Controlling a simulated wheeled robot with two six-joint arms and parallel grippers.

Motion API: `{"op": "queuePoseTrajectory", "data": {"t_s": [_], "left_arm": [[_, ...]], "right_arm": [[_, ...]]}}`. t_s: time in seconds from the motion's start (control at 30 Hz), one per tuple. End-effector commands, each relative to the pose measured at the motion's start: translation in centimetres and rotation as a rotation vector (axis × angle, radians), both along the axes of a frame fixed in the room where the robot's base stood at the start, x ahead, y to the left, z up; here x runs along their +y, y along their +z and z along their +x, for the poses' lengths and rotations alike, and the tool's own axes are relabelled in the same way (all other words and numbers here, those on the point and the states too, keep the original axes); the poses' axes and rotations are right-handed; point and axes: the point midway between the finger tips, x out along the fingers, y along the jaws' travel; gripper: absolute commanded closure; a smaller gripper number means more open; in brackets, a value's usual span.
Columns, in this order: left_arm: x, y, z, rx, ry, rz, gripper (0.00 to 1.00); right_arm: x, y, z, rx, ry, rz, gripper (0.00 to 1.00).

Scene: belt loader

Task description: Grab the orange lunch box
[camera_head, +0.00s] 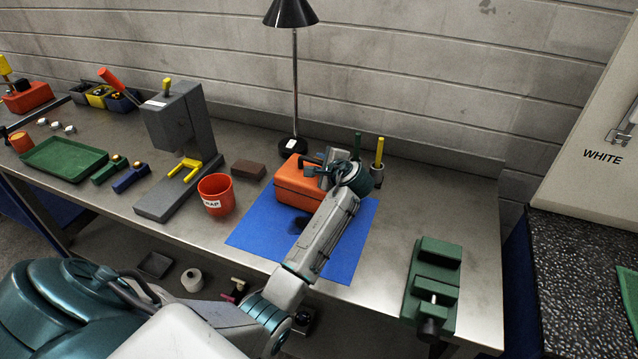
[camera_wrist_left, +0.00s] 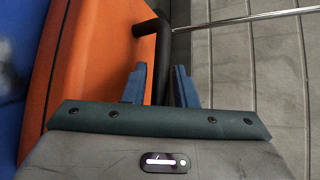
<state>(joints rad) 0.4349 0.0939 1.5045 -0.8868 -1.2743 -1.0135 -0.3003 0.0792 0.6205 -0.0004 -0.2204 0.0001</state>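The orange lunch box (camera_head: 297,184) sits on a blue mat (camera_head: 257,227) on the steel bench. My left gripper (camera_head: 318,168) reaches over it from the front and hides part of its top and right side. In the left wrist view the box's orange side (camera_wrist_left: 85,60) fills the left, and a black handle (camera_wrist_left: 157,38) runs from it down between the fingers of my left gripper (camera_wrist_left: 160,82). The fingers are close on both sides of the handle. I cannot tell whether they press on it. My right gripper is not in view.
A black lamp (camera_head: 294,75) stands behind the box, beside a green and a yellow upright rod (camera_head: 379,152). An orange-red cup (camera_head: 215,195) and a brown block (camera_head: 248,169) are to the left. A green vise (camera_head: 434,285) is at the right. Bench between mat and vise is clear.

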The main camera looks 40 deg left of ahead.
Motion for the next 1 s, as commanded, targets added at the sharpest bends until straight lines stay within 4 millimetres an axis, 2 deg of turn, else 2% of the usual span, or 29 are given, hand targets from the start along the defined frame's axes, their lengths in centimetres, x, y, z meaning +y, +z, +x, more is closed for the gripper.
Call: {"op": "queuePoseTrajectory", "data": {"t_s": [0.23, 0.37, 0.4, 1.0], "left_arm": [[0.18, -0.14, 0.11, -0.001, 0.0, 0.0, 0.75], [0.17, -0.13, 0.1, -0.001, 0.0, 0.0, 0.98], [0.17, -0.13, 0.1, -0.001, 0.0, 0.0, 1.0], [0.17, -0.1, 0.09, -0.001, 0.0, 0.0, 1.0]], "right_arm": [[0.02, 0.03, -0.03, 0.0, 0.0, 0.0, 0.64], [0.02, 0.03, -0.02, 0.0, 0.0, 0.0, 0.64], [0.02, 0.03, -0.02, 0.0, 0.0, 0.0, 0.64], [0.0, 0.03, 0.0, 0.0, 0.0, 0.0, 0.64]]}}
